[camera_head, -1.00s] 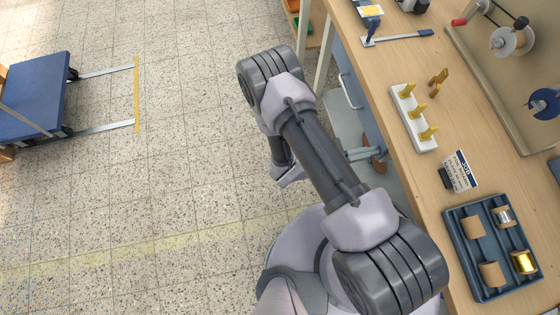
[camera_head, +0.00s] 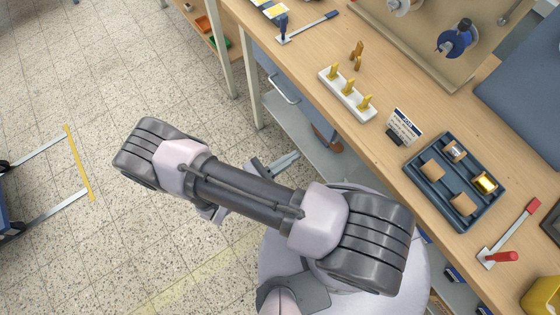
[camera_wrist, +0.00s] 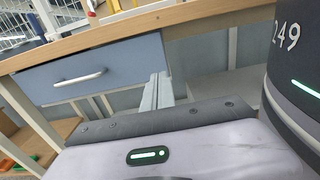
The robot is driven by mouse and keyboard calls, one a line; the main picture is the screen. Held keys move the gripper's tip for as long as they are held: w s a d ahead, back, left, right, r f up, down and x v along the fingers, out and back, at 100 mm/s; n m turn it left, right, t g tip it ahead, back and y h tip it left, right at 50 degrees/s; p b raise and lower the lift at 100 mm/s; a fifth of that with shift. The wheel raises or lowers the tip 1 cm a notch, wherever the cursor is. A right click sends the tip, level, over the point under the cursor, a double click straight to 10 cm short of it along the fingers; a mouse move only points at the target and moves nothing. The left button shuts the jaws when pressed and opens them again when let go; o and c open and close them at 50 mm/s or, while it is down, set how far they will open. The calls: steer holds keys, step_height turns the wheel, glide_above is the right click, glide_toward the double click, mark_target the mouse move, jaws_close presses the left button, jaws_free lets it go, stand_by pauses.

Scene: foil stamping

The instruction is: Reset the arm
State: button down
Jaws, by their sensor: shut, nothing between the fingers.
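My arm is folded in the head view, its upper end over the floor at the left of the bench. My gripper (camera_wrist: 158,82) shows in the wrist view as two pale fingers close together with nothing between them. They point toward the bench front, beside a blue-grey drawer (camera_wrist: 95,68) with a white handle. In the head view the gripper (camera_head: 284,162) is partly hidden behind my arm, low beside the bench and below its top.
The wooden bench (camera_head: 405,185) holds a white rack (camera_head: 347,95) with yellow-handled pieces, a small sign (camera_head: 405,124), a dark blue tray (camera_head: 428,195) and a red-handled tool (camera_head: 505,256). A blue cart with metal forks (camera_head: 45,211) stands at the left. Floor between is clear.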

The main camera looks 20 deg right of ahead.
steer(key=s+a+r+m+y, duration=0.2)
steer(key=r+m+y, duration=0.7)
steer(key=r+m, duration=0.4)
steer(key=s+a+r+m+y, duration=0.1)
steer(key=r+m+y, duration=0.9)
steer(key=r, duration=1.2)
steer(key=s+m, duration=0.1)
steer(key=m, duration=0.1)
steer(key=shift+s+a+m+t, duration=0.3)
steer(key=shift+s+a+m, duration=0.05)
steer(key=shift+s+m, duration=0.05)
